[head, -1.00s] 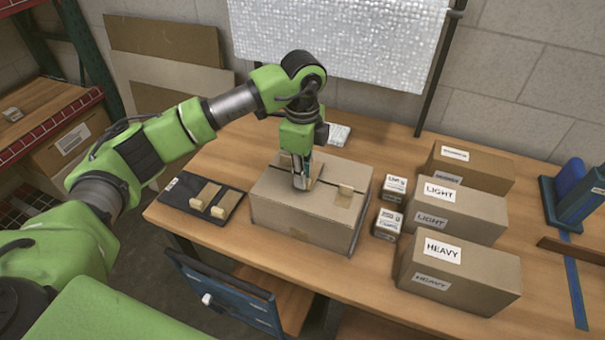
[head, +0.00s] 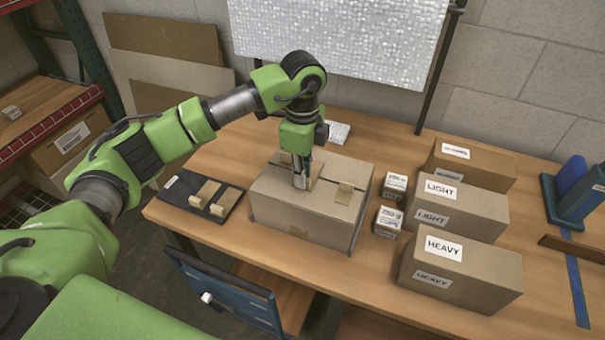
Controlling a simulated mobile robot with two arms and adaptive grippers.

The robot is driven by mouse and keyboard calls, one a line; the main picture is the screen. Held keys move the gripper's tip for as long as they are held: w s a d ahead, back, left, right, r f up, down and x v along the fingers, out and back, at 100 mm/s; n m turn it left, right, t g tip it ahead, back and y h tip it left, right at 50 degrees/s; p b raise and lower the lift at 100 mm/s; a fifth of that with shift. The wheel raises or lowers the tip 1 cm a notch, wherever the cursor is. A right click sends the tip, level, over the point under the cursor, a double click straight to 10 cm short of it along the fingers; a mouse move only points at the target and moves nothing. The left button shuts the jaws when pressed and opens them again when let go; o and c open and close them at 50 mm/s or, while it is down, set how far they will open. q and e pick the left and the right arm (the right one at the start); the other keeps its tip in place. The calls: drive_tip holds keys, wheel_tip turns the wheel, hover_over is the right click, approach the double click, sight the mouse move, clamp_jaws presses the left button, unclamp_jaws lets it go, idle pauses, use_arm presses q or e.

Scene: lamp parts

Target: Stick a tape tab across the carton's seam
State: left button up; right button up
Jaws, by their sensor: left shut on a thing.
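The brown carton (head: 275,215) stands closed on the wooden table. My left gripper (head: 301,183) points down at its top face, near the middle, with its fingers shut. A tan tape tab (head: 317,171) shows beside the fingers; its held part is hidden by them. Another tan tab (head: 344,194) lies on the carton top to the right. My right gripper is out of view.
Two small white-labelled boxes (head: 388,222) stand close to the carton's right. Larger boxes marked LIGHT (head: 470,215) and HEAVY (head: 470,275) stand farther right. A blue stand (head: 575,200) is at the far right. A blue panel (head: 225,290) hangs below the table's front edge.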

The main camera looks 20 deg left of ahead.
use_arm(q)
drive_tip(key=shift+f, duration=0.15)
drive_tip(key=o, duration=0.8)
drive_tip(key=shift+o, duration=0.2)
